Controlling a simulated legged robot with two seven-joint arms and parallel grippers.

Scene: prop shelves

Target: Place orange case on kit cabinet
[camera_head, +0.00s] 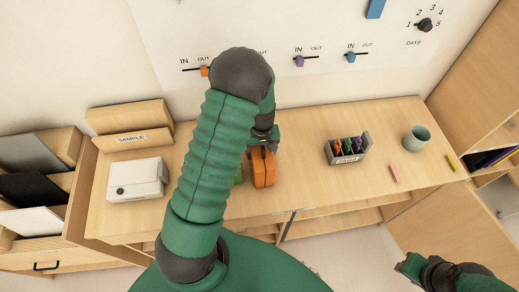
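An orange case (263,168) stands upright on the wooden counter, near the middle of the picture. My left arm arches over the counter, and its gripper (264,140) is at the top of the case, touching or almost touching it. I cannot tell whether the fingers are closed on its top. My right gripper (408,265) is low at the right, away from the counter, and its fingers are too small to read. No cabinet with a readable "kit" label shows.
The counter (300,200) also holds a white box (137,180), a sample holder (133,140), a grey status tray (347,149), a green cup (417,138), a pink marker (394,173) and a yellow marker (452,163). A folder rack (62,225) is left; tall wooden shelving (483,90) is right.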

